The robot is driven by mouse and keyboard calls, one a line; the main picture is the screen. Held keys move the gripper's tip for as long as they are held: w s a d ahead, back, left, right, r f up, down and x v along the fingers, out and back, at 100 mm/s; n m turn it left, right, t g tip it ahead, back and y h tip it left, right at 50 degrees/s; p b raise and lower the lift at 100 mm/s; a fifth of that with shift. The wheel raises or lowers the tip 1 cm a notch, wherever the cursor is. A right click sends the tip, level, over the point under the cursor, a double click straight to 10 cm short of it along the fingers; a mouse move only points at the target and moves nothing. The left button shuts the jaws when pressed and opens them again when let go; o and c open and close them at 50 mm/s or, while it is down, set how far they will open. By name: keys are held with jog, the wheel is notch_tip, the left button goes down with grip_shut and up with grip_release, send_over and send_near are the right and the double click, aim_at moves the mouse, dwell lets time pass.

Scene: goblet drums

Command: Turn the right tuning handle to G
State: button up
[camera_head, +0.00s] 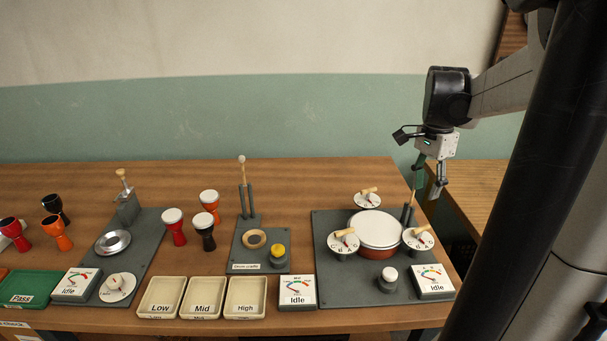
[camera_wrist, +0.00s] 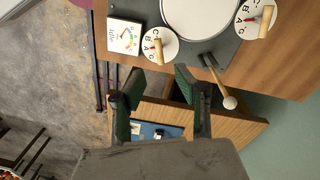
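The right tuning handle (camera_head: 423,230) is a light wooden bar on a white lettered dial (camera_head: 416,243) at the right of the drum. In the wrist view the handle (camera_wrist: 159,50) lies ahead of my fingers, across its dial (camera_wrist: 150,38). Letters such as A, B and C show there; I cannot tell exactly which one it points to. My gripper (camera_head: 427,190) is open and empty, above the right rear edge of the grey board and apart from the handle. Its two green-padded fingers are spread in the wrist view (camera_wrist: 158,88).
A drum with a white head (camera_head: 377,228) sits between the dials. The back handle (camera_head: 368,190) and left handle (camera_head: 344,233) are nearby. A mallet (camera_wrist: 224,94) stands in a holder close to my fingers. An Idle display (camera_head: 433,280) is in front.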

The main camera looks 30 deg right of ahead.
aim_at(419, 230)
jog(key=f, duration=0.4)
jog(key=f+b, duration=0.1)
jog(key=f, duration=0.4)
jog(key=s+f+b, duration=0.1)
jog(key=f, duration=0.3)
jog(key=shift+s+d+f, duration=0.1)
jog(key=shift+f, duration=0.3)
grip_shut()
